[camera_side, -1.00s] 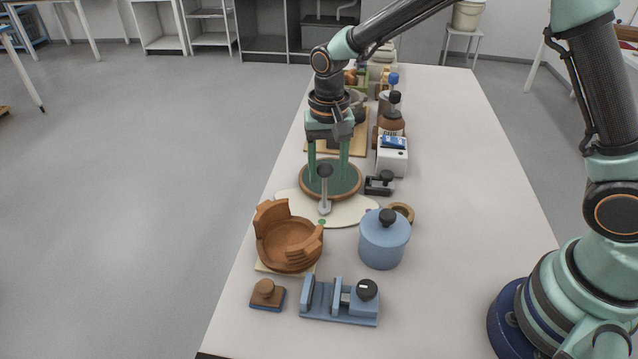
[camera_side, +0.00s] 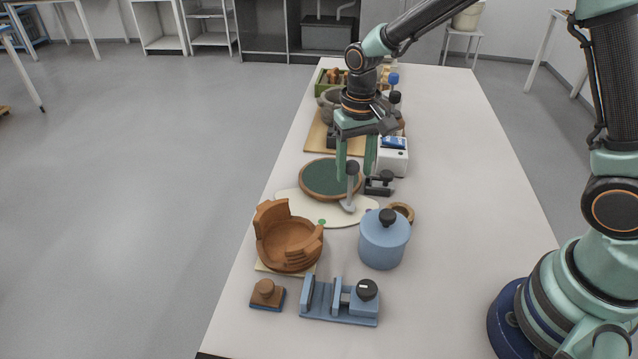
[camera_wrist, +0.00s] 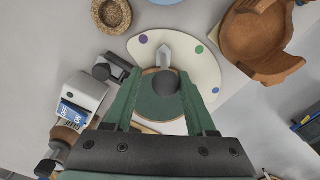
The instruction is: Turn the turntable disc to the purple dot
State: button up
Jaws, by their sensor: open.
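The turntable disc (camera_side: 328,178), dark green with a wooden rim, lies flat on a cream plate (camera_side: 290,200). It also shows in the wrist view (camera_wrist: 154,108). A grey pointer with a dark upright knob (camera_side: 352,169) stands at the disc's near right side. In the wrist view the pointer's tip (camera_wrist: 164,54) lies between the purple dot (camera_wrist: 143,39) and the green dot (camera_wrist: 199,49), nearer the purple. A blue dot (camera_wrist: 215,91) is farther right. My gripper (camera_side: 356,178) is open, its fingers either side of the knob; contact is unclear.
A black clamp-like block (camera_side: 379,184) and a white box (camera_side: 393,157) stand close right of the disc. A blue lidded jar (camera_side: 384,240), a cork ring (camera_side: 402,211) and a broken brown bowl (camera_side: 288,243) are nearer.

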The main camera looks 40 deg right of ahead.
notch_tip(320, 180, up, 5)
jog(key=d+n, duration=0.1)
jog(key=d, duration=0.2)
jog(key=shift+r, duration=0.2)
dwell(0.9)
dwell(0.4)
jog(key=s+d+r+n+t, duration=0.2)
jog(key=s+r+t, duration=0.3)
jog(key=s+r, duration=0.5)
jog(key=shift+s+d+r+t, duration=0.15)
jog(key=shift+s+d+t, duration=0.15)
jog(key=shift+s+d, duration=0.65)
jog(key=shift+s+a, duration=0.25)
jog(key=shift+a, duration=0.05)
dwell(0.4)
